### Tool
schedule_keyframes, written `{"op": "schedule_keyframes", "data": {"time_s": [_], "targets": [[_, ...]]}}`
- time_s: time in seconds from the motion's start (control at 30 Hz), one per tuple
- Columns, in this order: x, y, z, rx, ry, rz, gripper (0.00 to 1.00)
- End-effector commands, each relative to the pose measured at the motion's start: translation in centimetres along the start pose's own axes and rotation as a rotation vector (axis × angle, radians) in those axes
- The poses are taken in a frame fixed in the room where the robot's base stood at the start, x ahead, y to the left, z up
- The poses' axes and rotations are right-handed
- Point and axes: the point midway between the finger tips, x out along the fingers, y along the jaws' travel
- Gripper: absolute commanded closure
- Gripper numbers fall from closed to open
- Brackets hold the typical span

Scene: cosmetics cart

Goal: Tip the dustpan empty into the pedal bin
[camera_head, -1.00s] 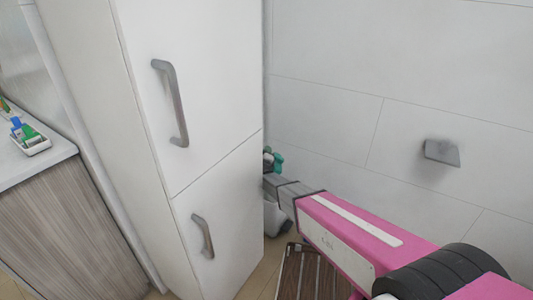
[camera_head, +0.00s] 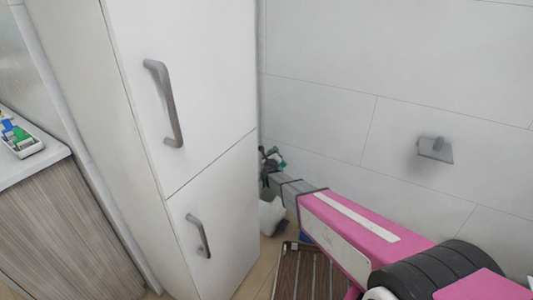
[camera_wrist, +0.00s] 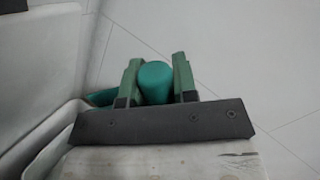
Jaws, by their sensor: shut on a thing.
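My gripper (camera_wrist: 156,84) is shut on a teal rounded handle (camera_wrist: 155,80), which stands between its two green fingers. I take the handle to be the dustpan's; its pan is not clearly seen. Another teal piece (camera_wrist: 101,97) shows left of the fingers. In the head view, my gripper is small at the arm's far end beside the tall cabinet, with teal (camera_head: 279,163) next to it. A white container (camera_head: 271,216), perhaps the pedal bin, stands low below it, partly hidden by the cabinet and arm. Its opening cannot be made out.
A tall white cabinet (camera_head: 205,110) with two grey handles stands close left of my gripper. The tiled wall (camera_head: 320,90) is behind, with a grey holder (camera_head: 434,150). A slatted brown item (camera_head: 300,272) lies below my arm. A counter (camera_head: 40,165) is far left.

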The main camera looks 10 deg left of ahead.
Motion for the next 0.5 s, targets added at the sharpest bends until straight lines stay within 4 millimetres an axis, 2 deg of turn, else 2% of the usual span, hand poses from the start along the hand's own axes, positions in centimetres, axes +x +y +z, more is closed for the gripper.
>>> {"op": "schedule_keyframes", "data": {"time_s": [0.2,0.5], "targets": [[0.3,-2.3,-1.8,0.155,0.025,-0.001,1.0],[0.7,-4.5,-4.9,0.409,0.066,-0.002,1.0]]}}
